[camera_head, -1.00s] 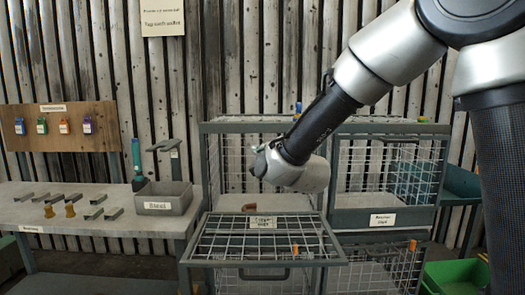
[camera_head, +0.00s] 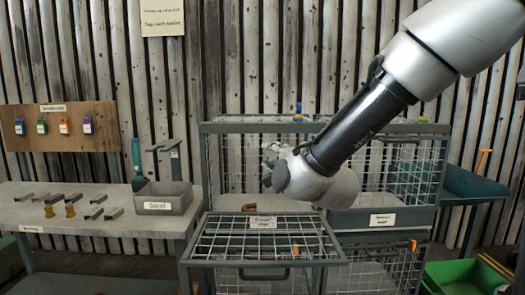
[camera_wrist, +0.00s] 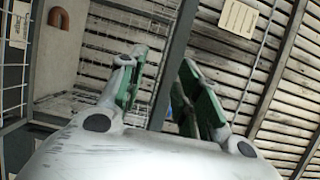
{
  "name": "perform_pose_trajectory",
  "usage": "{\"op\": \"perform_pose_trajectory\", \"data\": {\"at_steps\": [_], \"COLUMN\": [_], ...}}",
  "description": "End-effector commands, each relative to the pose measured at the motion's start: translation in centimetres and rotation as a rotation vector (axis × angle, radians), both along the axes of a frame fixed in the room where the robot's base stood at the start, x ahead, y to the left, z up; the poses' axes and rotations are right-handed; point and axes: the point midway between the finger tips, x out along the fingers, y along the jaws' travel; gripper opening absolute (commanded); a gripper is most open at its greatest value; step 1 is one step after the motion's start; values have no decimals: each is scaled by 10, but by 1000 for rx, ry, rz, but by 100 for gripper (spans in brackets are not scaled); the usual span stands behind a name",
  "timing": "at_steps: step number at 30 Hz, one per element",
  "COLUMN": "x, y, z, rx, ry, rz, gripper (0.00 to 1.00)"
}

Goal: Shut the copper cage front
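The copper cage front (camera_head: 228,247) is a wire-mesh panel in a grey frame. It is folded down and juts out toward me from the cage's lower edge, with a label (camera_head: 265,222) near its back and a dark handle (camera_head: 264,274) at its near edge. The copper cage (camera_head: 206,165) behind it stands open, with a copper-coloured piece (camera_head: 249,207) inside, also seen in the wrist view (camera_wrist: 58,18). My gripper (camera_head: 272,170) is above the panel, at the cage opening. In the wrist view its green-padded fingers (camera_wrist: 165,90) are apart, with a grey post showing between them; I see nothing held.
A second mesh cage (camera_head: 384,221) with a white label adjoins on the right. A workbench with a grey bin (camera_head: 165,198) and small metal parts is at left. A green crate (camera_head: 465,278) stands low at right. An orange-tipped item (camera_head: 413,245) is below the second cage.

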Motion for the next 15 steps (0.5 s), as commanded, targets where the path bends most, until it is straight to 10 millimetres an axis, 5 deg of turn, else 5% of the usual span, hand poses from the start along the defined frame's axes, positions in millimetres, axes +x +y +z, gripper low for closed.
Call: {"op": "perform_pose_trajectory", "data": {"at_steps": [6, 15], "x": [-31, -38], "y": [-12, -15], "z": [1, 0], "rx": [2, 1], "ry": [-2, -1], "rz": [1, -1], "gripper": [34, 34]}}
